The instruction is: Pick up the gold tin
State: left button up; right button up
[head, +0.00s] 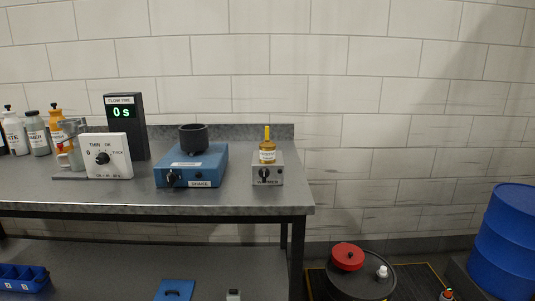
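Nothing in the head view is clearly marked as the gold tin. A yellow-gold bottle (55,120) with a dark cap stands at the bench's left, partly hidden behind a grey stand (71,150). A small amber container (267,155) with a yellow upright top sits on a grey box with a black knob (267,175). I cannot tell whether either is the gold tin. Neither of my grippers is in view.
The grey bench (225,197) also holds white and grey bottles (37,135), a white dial panel (109,156), a black timer reading 0 s (125,125) and a blue shaker (190,167) with a black cup. A black drum (345,289) and blue barrel (505,240) stand right.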

aim_at(266, 149)
jog(key=u, duration=0.4)
jog(key=i, duration=0.45)
jog(key=u, duration=0.35)
